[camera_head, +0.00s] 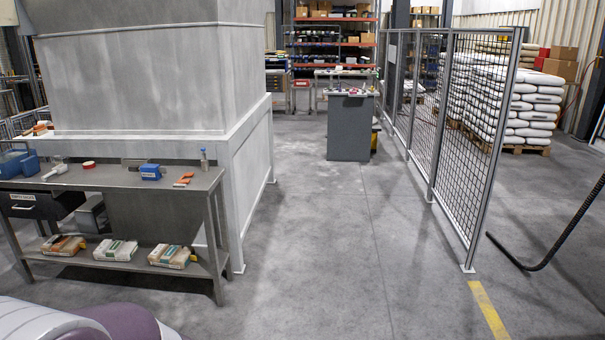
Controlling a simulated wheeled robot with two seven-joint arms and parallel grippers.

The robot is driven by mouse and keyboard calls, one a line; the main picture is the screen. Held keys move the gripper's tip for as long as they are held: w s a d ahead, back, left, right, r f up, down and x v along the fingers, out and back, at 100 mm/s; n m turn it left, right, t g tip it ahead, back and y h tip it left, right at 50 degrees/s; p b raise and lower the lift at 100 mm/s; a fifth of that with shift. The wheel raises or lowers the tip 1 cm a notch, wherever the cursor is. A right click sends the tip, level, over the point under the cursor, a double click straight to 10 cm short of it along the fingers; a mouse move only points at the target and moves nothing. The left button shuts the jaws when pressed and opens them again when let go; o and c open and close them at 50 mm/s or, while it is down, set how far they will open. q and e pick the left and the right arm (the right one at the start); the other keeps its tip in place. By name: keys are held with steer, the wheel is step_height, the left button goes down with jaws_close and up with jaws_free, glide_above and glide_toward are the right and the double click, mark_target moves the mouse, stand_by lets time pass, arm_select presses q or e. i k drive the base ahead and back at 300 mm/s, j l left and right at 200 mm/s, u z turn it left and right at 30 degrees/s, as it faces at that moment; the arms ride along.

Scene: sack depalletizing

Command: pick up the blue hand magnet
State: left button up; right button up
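No thing in view can be named for certain as the blue hand magnet. A small blue box-shaped object (150,172) with a pale label lies on the metal workbench (110,181) at the left; it is too small to tell what it is. Larger blue containers (18,163) stand at the bench's left end. Small items on the grey cabinet (349,128) farther back are too small to make out. Neither of my grippers is in view.
Orange pieces (183,180) and a small bottle (204,159) stand on the bench. Its lower shelf holds packages (172,256). A mesh fence (450,120) runs along the right, with stacked white sacks (530,110) behind it. The middle floor (330,240) is clear.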

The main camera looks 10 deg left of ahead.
mark_target(149, 171)
steer(key=i+j+u, duration=0.15)
steer(key=i+u, duration=0.15)
steer(key=i, duration=0.3)
steer(key=i+u, duration=0.25)
steer(key=i, duration=0.3)
steer(key=i+l+u, duration=0.1)
steer(key=i+u, duration=0.2)
steer(key=i, duration=0.3)
steer(key=i+l+u, duration=0.3)
steer(key=i, duration=0.3)
steer(key=i+j+z, duration=0.15)
steer(key=i, duration=0.45)
steer(key=i+j+z, duration=0.2)
steer(key=i+j, duration=0.15)
steer(key=i, duration=0.2)
steer(key=i+j+z, duration=0.15)
steer(key=i+j, duration=0.2)
steer(key=i, duration=0.2)
steer(key=i+j+z, duration=0.35)
steer(key=i+j, duration=0.1)
